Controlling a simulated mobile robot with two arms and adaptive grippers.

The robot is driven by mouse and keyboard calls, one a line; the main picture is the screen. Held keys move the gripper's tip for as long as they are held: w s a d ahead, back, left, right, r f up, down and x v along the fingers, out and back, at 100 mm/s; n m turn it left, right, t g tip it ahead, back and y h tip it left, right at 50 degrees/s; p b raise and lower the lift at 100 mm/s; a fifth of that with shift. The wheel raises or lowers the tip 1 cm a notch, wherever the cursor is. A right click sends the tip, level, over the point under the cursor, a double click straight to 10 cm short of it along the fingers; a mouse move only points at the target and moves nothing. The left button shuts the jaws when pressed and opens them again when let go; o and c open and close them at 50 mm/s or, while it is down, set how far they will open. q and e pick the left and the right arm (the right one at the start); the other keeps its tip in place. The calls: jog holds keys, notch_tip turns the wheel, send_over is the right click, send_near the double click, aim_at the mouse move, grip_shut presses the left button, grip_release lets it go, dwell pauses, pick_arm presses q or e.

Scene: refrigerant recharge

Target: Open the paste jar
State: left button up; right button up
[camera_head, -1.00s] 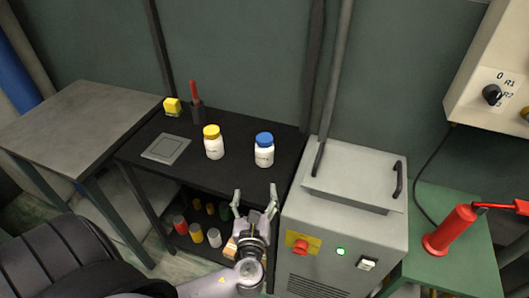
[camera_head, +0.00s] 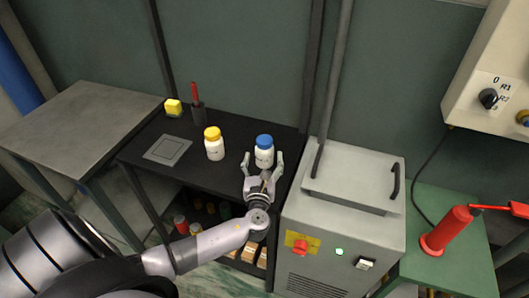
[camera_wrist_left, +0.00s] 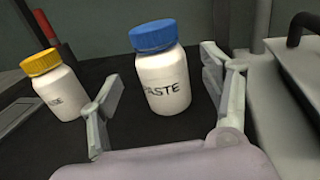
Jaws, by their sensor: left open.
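The paste jar (camera_head: 264,153) is white with a blue lid (camera_head: 264,141) and stands upright on the black shelf table. In the left wrist view the paste jar (camera_wrist_left: 164,82) shows the letters "ASTE", with its blue lid (camera_wrist_left: 152,36) on top. My left gripper (camera_head: 263,160) is open, its two fingers reaching toward the jar from the front. My right gripper is not in view.
A similar white jar with a yellow lid (camera_head: 214,144) stands left of the paste jar. A grey machine (camera_head: 345,225) stands close on the right.

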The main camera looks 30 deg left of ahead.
aim_at(264, 155)
pick_arm(q)
jog(key=x, duration=0.4)
jog(key=shift+w+a, duration=0.1)
jog(key=shift+w, duration=0.15)
jog(key=shift+r, duration=0.1)
jog(key=c, duration=1.5)
